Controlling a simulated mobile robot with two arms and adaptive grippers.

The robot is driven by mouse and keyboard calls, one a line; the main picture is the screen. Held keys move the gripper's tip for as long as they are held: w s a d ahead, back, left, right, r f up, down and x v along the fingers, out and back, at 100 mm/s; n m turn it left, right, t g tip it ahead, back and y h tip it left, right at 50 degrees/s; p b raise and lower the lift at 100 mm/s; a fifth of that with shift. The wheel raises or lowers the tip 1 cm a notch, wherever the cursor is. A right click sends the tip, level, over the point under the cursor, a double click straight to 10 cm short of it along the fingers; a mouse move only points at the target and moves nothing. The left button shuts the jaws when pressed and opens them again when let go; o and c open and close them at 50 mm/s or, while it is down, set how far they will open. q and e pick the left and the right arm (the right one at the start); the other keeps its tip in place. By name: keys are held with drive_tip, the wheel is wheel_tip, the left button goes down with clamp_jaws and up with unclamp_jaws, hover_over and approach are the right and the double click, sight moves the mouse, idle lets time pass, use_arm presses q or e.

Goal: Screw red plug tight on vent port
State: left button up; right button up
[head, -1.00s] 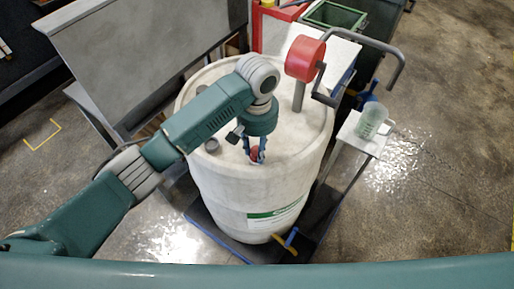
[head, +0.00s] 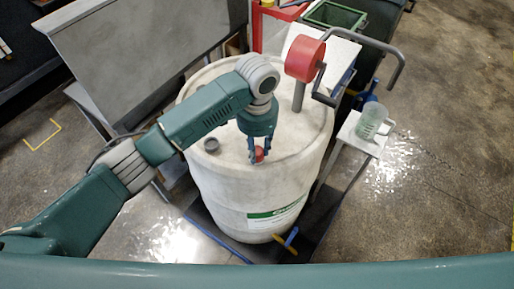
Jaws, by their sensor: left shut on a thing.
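The red plug (head: 260,154) is on the top of the white drum (head: 225,185), near its front edge. My left gripper (head: 258,156) points down with its blue fingers shut on the plug. The vent port is hidden beneath the plug and fingers, so I cannot tell how the plug sits in it. My right gripper does not show.
A red rotary pump (head: 305,60) with a grey crank stands on the drum's right side. A grey cap (head: 211,145) is on the drum top at left. A pitcher (head: 370,121) stands on a small white stand (head: 350,133) at right.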

use_arm(q)
drive_tip(key=shift+m, duration=0.8)
drive_tip(key=o, duration=1.2)
drive_tip(key=shift+o, duration=0.2)
drive_tip(key=shift+c, duration=0.4)
